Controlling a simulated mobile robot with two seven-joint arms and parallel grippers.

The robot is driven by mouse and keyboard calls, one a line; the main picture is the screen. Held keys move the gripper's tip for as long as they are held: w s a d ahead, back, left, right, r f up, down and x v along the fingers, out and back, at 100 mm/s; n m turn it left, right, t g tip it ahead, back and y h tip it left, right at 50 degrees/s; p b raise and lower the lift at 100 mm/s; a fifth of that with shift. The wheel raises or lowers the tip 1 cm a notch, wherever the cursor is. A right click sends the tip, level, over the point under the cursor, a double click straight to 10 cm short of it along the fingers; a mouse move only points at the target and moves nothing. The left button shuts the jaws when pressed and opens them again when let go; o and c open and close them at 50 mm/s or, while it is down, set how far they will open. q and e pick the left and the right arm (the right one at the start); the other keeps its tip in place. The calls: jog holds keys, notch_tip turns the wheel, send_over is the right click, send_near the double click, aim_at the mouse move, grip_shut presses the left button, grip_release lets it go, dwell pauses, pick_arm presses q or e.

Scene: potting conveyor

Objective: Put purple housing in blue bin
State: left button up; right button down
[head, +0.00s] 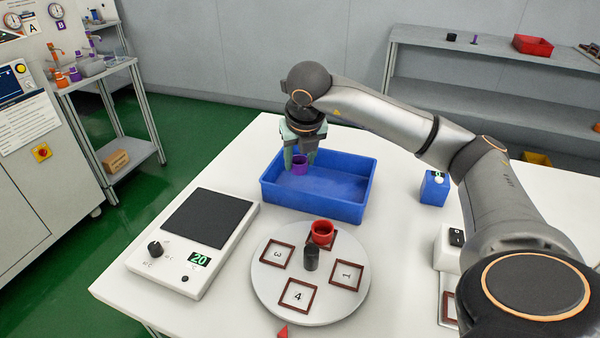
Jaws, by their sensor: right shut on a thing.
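The purple housing (300,164) is a small cup-like piece. My right gripper (301,158) is shut on it and points down. It holds the housing over the left back part of the blue bin (315,210), an open rectangular tray on the white table. I cannot tell whether the housing touches the bin floor. The bin's visible floor is bare. My left gripper is not in view.
A round turntable (268,290) with numbered squares and a red housing (322,232) stands in front of the bin. A small blue box (434,188) stands right of the bin.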

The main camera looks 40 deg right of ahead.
aim_at(300, 172)
jog(key=shift+w+d+f, duration=0.3)
jog(key=shift+f, duration=0.25)
notch_tip(300, 172, down, 4)
jog(key=shift+w+d+r, duration=0.15)
jog(key=shift+r, duration=0.1)
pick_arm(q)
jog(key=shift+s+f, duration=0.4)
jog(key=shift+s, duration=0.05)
pick_arm(e)
jog(key=shift+f+b, duration=0.2)
jog(key=shift+b, duration=0.15)
jog(key=c, duration=0.7)
grip_release()
jog(key=shift+c, duration=0.2)
jog(key=o, duration=0.4)
jog(key=shift+r, duration=0.1)
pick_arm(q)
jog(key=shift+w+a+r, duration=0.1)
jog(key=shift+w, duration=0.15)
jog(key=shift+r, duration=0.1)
pick_arm(e)
jog(key=shift+r, duration=0.1)
